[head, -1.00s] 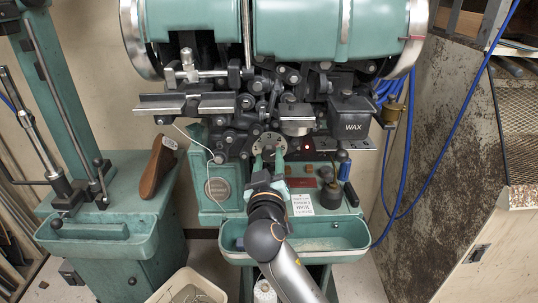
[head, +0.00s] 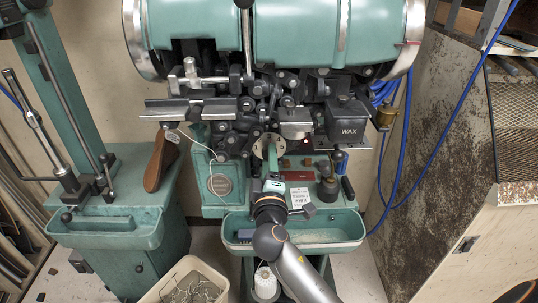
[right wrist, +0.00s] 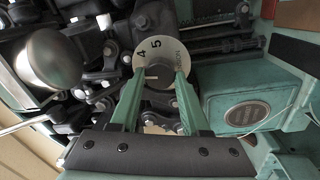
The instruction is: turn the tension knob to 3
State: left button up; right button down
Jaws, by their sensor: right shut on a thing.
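The tension knob is on the front of the green machine, in the middle of a pale round dial (head: 258,147). The 3 cannot be seen there. My right gripper (right wrist: 160,84) is shut on the knob, with one green finger on each side. In the head view my right gripper (head: 270,152) reaches up from below and covers part of the dial. My left gripper is not in view.
A wax box (head: 347,121) and black linkages surround the dial. A green trough (head: 345,243) lies below, with a white tag (head: 300,197) above it. A wooden shoe last (head: 158,163) stands at left. Blue cables (head: 425,165) hang at right.

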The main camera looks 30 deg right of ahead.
jog(key=shift+r+n+p, duration=0.15)
jog(key=shift+n+p, duration=0.15)
jog(key=shift+n, duration=0.3)
jog(key=shift+c, duration=1.9)
grip_release()
jog(key=shift+f, duration=0.2)
